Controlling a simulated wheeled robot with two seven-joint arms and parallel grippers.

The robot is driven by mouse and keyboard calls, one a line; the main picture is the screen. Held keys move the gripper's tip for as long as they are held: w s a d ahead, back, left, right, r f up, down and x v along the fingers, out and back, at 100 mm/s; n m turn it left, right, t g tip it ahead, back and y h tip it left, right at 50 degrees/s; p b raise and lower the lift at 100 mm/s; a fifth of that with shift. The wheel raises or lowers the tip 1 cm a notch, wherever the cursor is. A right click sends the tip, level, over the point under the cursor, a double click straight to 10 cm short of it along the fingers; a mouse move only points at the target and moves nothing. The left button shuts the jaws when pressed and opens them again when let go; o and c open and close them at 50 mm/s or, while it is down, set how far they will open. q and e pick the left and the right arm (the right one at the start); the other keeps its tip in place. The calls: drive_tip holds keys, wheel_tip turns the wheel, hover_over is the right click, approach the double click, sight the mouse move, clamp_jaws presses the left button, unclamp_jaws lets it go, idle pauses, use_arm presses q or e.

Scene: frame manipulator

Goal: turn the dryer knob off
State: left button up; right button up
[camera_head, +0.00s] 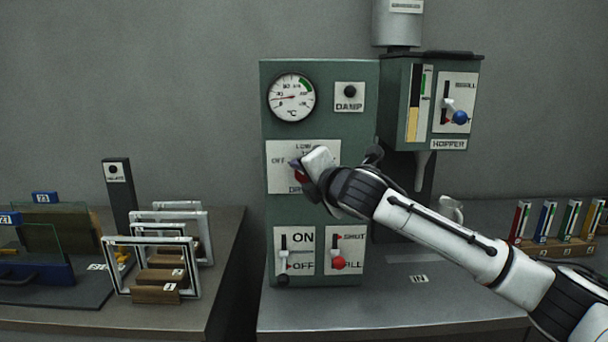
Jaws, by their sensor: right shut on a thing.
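The dryer panel (320,215) is a tall green box standing on the grey bench. Its knob plate (279,178) is white, with "OFF" at its left and partly covered lettering above and below. A small part of the red knob (300,177) shows at my right gripper (303,169), which is at the plate and shut on the knob. The gripper hides most of the knob, so its pointing direction cannot be read. My right arm comes in from the lower right. My left gripper is not in view.
Below the knob are an ON/OFF lever (283,262) and a red-knobbed lever (338,262). A dial gauge (292,97) is above. A hopper (430,105) stands right of the panel. White frames (152,240) stand on the left bench, and coloured cards (545,222) at the right.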

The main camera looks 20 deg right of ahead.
drive_tip(key=n+g+h, duration=0.1)
drive_tip(key=n, duration=0.2)
drive_tip(key=shift+f+n+h, duration=0.15)
drive_tip(key=shift+n+h, duration=0.15)
drive_tip(key=shift+h, duration=0.1)
drive_tip(key=shift+g, duration=0.3)
drive_tip(key=o, duration=1)
drive_tip(key=shift+o, duration=0.2)
drive_tip(key=b+v, duration=0.1)
drive_tip(key=v, duration=0.9)
drive_tip(key=shift+s+b, duration=0.15)
drive_tip(key=shift+b, duration=0.15)
drive_tip(key=shift+a, duration=0.1)
